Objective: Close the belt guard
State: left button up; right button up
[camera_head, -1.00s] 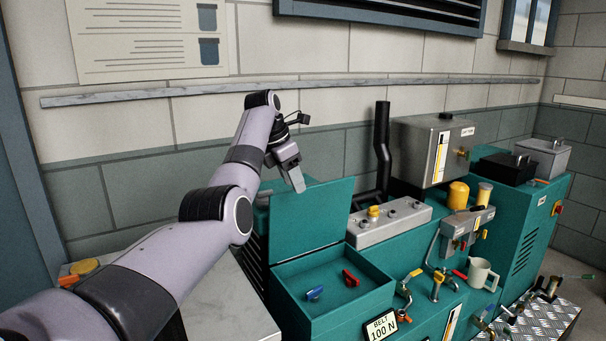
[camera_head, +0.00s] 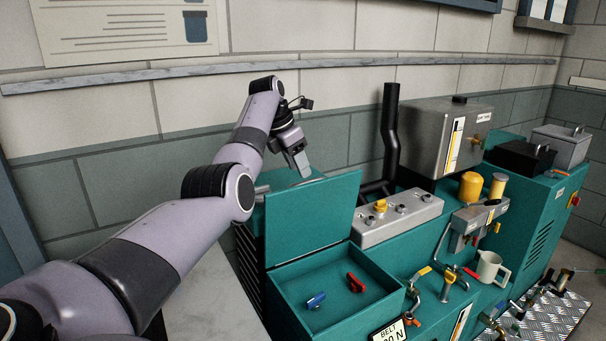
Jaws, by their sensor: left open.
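The belt guard appears to be the teal lid (camera_head: 312,217) that stands raised at the back of an open teal box (camera_head: 322,328). A blue-handled piece (camera_head: 316,300) and a red-handled piece (camera_head: 356,284) lie inside the box. My left gripper (camera_head: 303,170) hangs just behind and above the lid's top edge, with its fingers pointing down. It holds nothing that I can see. Whether it touches the lid I cannot tell. A label reading BELT (camera_head: 388,333) sits at the box's front, partly cut off. My right gripper is not in view.
A grey panel with knobs (camera_head: 398,217) and a black pipe (camera_head: 390,135) stand right of the lid. A steel box (camera_head: 440,140), yellow cylinders (camera_head: 470,186), valves and a grey mug (camera_head: 492,268) are farther right. A pale worktop (camera_head: 215,300) lies left of the box.

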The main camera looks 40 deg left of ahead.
aim_at(304, 182)
pick_arm(q)
jog(key=shift+p+x, duration=0.3)
jog(key=shift+x, duration=1.7)
grip_shut()
jog(key=shift+d, duration=0.15)
